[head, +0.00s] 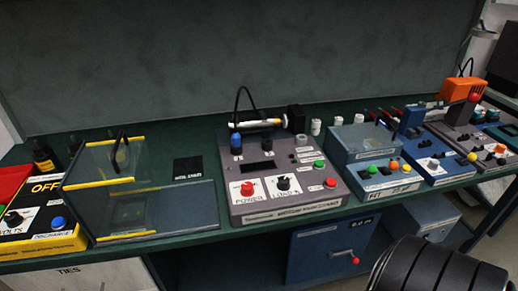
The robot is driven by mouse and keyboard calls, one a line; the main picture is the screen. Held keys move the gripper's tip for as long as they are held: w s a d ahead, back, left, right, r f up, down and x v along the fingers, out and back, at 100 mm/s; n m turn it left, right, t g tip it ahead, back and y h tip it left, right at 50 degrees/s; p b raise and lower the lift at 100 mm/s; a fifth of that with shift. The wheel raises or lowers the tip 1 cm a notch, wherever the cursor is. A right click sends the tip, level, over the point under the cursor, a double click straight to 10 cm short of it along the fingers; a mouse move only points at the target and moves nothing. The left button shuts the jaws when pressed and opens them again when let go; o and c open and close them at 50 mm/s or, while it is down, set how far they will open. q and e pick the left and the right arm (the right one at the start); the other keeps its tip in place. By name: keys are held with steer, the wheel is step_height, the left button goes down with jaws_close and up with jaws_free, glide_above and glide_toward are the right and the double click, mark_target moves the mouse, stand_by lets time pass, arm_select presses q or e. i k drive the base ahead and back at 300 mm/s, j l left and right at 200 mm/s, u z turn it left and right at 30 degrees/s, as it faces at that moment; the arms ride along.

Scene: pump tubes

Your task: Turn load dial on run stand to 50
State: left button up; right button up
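The run stand (270,211) is a grey box on the green bench near the middle of the head view. Its load dial (283,184) is a black knob on a white plate labelled LOAD, on the front right of the panel. The dial's scale and pointer are too small to read. A red power knob (247,188) sits to the left of the dial. A dark display window (258,168) lies behind them and looks blank. Neither my left nor my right gripper is in view, and nothing covers the dial.
A clear guard box with yellow edges (102,190) stands left of the run stand. A blue-grey FIT station (377,171) stands close on its right. A pump with a tube (252,123) lies along the stand's back. A dark ribbed shape (435,270) fills the lower right corner.

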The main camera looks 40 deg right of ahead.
mark_target(283, 185)
steer(key=z, duration=1.4)
